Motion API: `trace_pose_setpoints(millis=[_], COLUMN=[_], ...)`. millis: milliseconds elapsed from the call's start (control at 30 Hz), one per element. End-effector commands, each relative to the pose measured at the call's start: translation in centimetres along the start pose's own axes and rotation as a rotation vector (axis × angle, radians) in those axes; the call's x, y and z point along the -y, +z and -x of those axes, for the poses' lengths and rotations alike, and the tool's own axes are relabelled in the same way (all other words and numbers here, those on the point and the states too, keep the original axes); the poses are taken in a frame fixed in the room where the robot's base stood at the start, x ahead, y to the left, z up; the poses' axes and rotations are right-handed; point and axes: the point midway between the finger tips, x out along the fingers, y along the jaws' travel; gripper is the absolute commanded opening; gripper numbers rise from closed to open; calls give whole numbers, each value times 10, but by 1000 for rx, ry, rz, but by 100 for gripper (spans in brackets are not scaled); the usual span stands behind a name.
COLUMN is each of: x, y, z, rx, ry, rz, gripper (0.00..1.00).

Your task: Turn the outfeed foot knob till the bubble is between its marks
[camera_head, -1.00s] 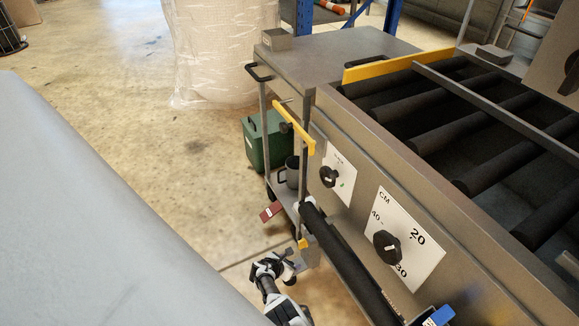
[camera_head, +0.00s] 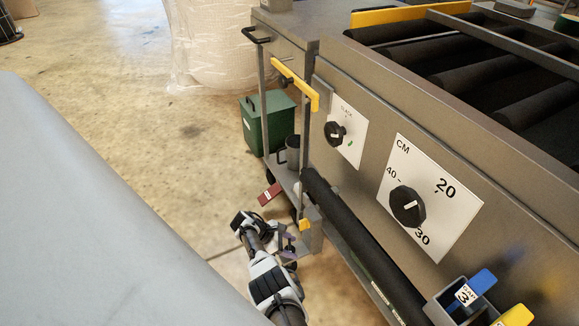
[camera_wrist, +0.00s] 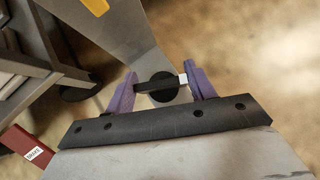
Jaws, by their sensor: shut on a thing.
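The foot knob (camera_wrist: 164,94) shows in the wrist view as a dark round disc with a black bar across it and a white mark at the bar's right end. It sits below a grey metal plate (camera_wrist: 130,45). The purple fingers of my gripper (camera_wrist: 163,85) are closed on the two ends of the bar.
The machine's side panel carries a CM dial (camera_head: 407,206) and a smaller dial (camera_head: 335,134). A dark roller (camera_head: 350,235) runs low along its side.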

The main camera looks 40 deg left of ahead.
Motion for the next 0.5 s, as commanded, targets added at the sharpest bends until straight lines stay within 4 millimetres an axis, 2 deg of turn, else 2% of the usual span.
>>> trace_pose_setpoints(millis=[500], x=[1], y=[1], z=[-1], rx=[1], ry=[-68], rz=[-67], gripper=[32])
